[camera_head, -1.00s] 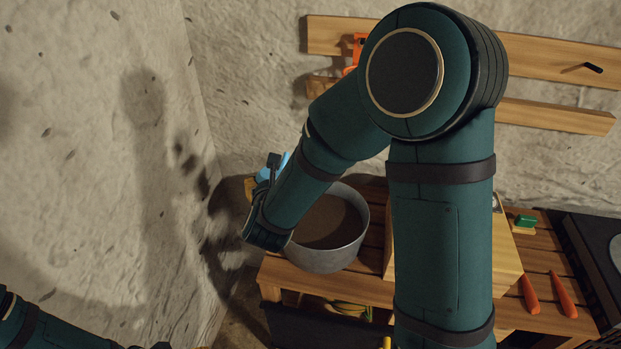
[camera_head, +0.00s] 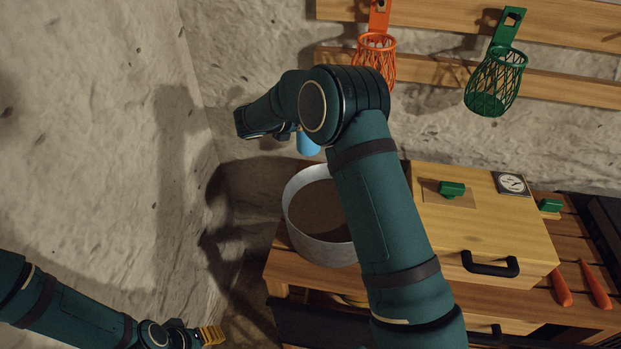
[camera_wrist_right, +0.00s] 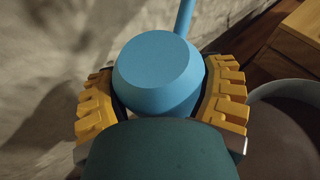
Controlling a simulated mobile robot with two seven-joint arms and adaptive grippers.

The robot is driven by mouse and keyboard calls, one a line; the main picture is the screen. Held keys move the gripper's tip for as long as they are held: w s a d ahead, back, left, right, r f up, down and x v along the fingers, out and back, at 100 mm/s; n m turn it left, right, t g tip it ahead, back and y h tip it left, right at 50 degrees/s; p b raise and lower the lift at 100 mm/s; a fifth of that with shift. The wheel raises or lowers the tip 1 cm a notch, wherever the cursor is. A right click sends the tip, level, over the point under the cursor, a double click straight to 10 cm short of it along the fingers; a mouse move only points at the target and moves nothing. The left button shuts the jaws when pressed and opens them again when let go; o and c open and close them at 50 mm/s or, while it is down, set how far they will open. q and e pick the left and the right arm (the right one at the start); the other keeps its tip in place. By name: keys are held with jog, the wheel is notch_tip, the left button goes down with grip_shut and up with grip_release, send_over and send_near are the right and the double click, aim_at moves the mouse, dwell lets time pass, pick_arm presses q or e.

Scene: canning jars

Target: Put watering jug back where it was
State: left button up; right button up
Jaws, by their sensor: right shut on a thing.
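The light blue watering jug (camera_wrist_right: 158,65) fills the middle of the right wrist view, between the two yellow fingers of my right gripper (camera_wrist_right: 160,100). The gripper is shut on it. In the head view only a small blue part of the jug (camera_head: 307,144) shows, below my right arm and behind the pot; the arm hides the rest and the right gripper's fingers. My left gripper (camera_head: 211,335) is low at the left, far from the jug; its yellow fingertips show, but their opening is unclear.
A grey metal pot of soil (camera_head: 318,240) stands on the wooden bench's left end. A wooden box (camera_head: 480,225) with a black handle is to its right. Orange (camera_head: 376,55) and green baskets (camera_head: 496,82) hang on wall slats. Orange-handled tools (camera_head: 594,285) lie at right.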

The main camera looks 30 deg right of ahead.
aim_at(310, 149)
jog(key=shift+w+d+f+m+g, duration=0.2)
jog(key=shift+d+f+g, duration=0.1)
jog(key=shift+f, duration=0.1)
jog(key=shift+w+d+f+m+g, duration=0.2)
jog(key=shift+f+g, duration=0.1)
jog(key=shift+f, duration=0.1)
notch_tip(310, 149, down, 10)
jog(key=shift+r+b, duration=0.1)
jog(key=shift+b, duration=1.15)
jog(key=shift+f, duration=0.2)
jog(key=o, duration=1.2)
jog(key=shift+o, duration=0.2)
